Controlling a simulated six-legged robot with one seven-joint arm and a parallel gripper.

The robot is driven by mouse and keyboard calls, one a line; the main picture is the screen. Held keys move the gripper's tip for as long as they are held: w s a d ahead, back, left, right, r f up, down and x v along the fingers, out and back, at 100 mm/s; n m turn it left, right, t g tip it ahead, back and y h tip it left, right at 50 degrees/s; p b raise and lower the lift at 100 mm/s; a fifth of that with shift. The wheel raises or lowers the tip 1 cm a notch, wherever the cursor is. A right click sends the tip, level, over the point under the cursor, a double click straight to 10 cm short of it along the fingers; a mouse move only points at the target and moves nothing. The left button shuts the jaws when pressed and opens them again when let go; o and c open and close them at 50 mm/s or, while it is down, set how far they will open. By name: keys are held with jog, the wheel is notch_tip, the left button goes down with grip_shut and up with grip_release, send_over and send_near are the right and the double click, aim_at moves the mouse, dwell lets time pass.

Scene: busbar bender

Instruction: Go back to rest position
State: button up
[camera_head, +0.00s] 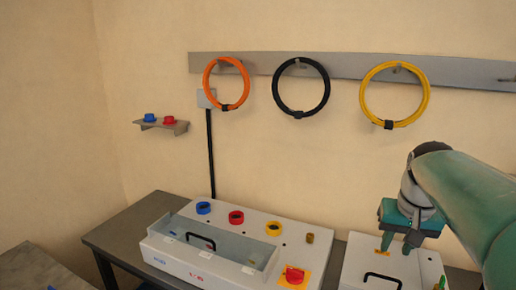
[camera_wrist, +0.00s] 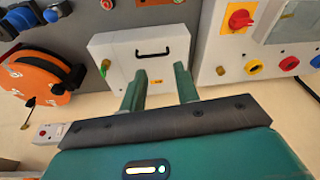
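My gripper (camera_head: 397,248) is at the right of the head view, pointing down above a light grey box with a black handle (camera_head: 383,279). Its green fingers stand apart with nothing between them. In the wrist view my gripper (camera_wrist: 160,82) is also open and empty. The grey box (camera_wrist: 118,55) lies beyond the fingertips there, with its black handle (camera_wrist: 154,50) at the far side. Whether the fingers touch the box cannot be told for sure, but they look apart from it.
A bender panel (camera_head: 165,255) with a red knob (camera_head: 294,275) and coloured rings stands left of the box on a dark table (camera_head: 120,235). Orange, black and yellow cable coils hang on a wall rail (camera_head: 450,85). An orange reel (camera_wrist: 35,80) shows in the wrist view.

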jog(key=s+a+f+n+t, duration=0.1)
jog(key=s+a+f+n, duration=0.1)
jog(key=s+a, duration=0.4)
jog(key=s+a+f+n+t, duration=0.2)
jog(key=s+a+f, duration=0.2)
jog(key=a, duration=0.7)
jog(key=shift+s+a+f, duration=0.15)
jog(key=shift+s+f, duration=0.25)
jog(key=shift+s, duration=0.8)
